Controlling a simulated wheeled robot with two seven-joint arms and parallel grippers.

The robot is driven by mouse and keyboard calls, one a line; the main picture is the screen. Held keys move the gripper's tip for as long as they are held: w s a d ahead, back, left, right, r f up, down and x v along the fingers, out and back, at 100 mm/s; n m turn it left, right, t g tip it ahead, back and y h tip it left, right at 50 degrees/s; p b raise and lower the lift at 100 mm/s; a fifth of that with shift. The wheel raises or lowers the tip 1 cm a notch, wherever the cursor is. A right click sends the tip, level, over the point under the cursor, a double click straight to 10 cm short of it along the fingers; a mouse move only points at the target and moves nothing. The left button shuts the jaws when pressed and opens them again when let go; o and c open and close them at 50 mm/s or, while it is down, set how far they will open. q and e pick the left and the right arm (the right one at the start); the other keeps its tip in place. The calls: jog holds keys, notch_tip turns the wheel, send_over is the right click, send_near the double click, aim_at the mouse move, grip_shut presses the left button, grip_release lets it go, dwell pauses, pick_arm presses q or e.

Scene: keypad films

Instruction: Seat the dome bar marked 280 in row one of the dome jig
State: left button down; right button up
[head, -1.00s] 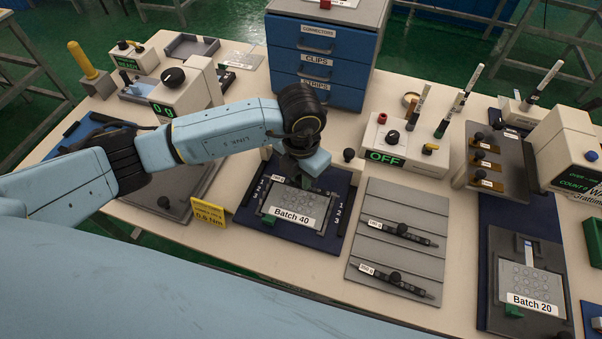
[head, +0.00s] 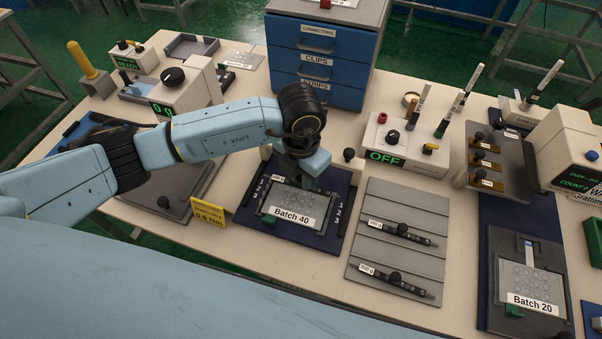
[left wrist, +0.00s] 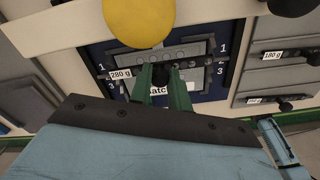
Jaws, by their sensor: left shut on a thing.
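The dome bar marked 280 g (left wrist: 121,74) is dark and lies crosswise over the dome jig in the left wrist view. My left gripper (left wrist: 161,80) has its green fingers closed around the bar's dark knob. The dome jig (head: 246,221) is dark blue, with rows numbered 1 to 3 on both sides, and holds a grey plate labelled Batch 40 (head: 292,215).
A grey rack (head: 407,200) right of the jig holds two more knobbed bars, the upper one marked 180 g (head: 403,233). A blue drawer cabinet (head: 317,64) stands behind. A control box reading OFF (head: 405,146) is right of it. A yellow ball (left wrist: 139,20) shows close in the wrist view.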

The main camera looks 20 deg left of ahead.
pick_arm(q)
jog(key=shift+f+b, duration=1.05)
jog(key=shift+f, duration=0.2)
jog(key=c, duration=1.2)
grip_release()
jog(key=shift+c, duration=0.2)
notch_tip(320, 180, up, 13)
jog(key=shift+r+p, duration=0.2)
jog(key=shift+p, duration=0.2)
